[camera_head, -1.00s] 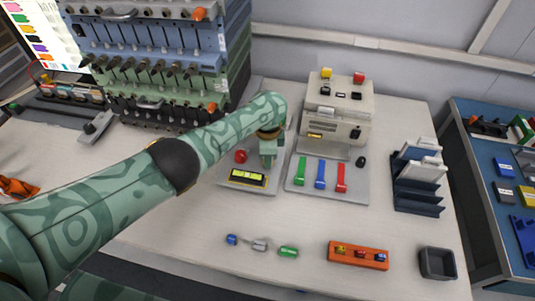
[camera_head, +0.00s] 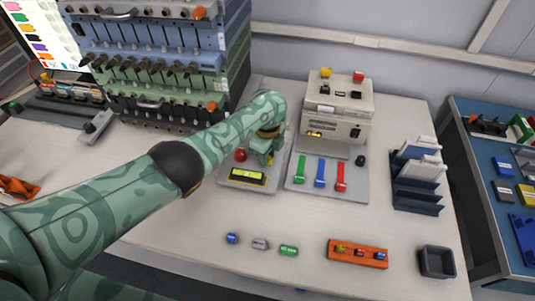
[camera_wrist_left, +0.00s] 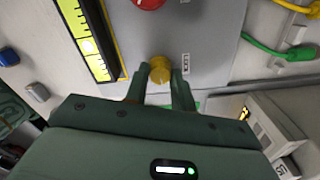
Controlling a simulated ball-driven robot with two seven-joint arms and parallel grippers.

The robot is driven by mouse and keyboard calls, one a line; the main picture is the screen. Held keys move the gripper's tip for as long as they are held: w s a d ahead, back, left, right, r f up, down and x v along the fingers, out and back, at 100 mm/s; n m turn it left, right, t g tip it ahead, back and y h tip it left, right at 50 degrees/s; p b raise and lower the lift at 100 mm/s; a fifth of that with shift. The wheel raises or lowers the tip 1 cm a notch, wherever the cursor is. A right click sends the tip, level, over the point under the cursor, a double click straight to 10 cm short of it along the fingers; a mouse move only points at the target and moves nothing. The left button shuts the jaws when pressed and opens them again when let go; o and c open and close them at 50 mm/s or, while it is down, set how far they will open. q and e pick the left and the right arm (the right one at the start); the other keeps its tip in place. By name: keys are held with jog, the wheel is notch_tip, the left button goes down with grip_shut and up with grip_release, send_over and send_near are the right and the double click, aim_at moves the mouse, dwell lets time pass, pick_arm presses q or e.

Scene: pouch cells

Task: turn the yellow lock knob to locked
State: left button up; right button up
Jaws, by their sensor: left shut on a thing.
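The yellow lock knob (camera_wrist_left: 160,69) shows in the left wrist view as a round knob on a grey panel, beside a small marked label (camera_wrist_left: 186,64). My left gripper (camera_wrist_left: 160,75) is shut on it, with one finger on each side. In the head view my left gripper (camera_head: 264,150) is over the grey panel (camera_head: 236,186) and largely hides the knob. I cannot read from these views which setting the knob is at. My right gripper is not in view.
A red button (camera_head: 240,155) and a yellow-lit display (camera_head: 247,176) are on the same panel. Green, blue and red clips (camera_head: 320,174) lie on the plate to the right, before a beige machine (camera_head: 336,108). The front table holds small cells and an orange holder (camera_head: 357,254).

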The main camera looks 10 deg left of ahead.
pick_arm(q)
jog(key=shift+d, duration=0.1)
jog(key=o, duration=1)
notch_tip(320, 180, up, 16)
jog(key=p, duration=0.9)
jog(key=shift+r, duration=0.15)
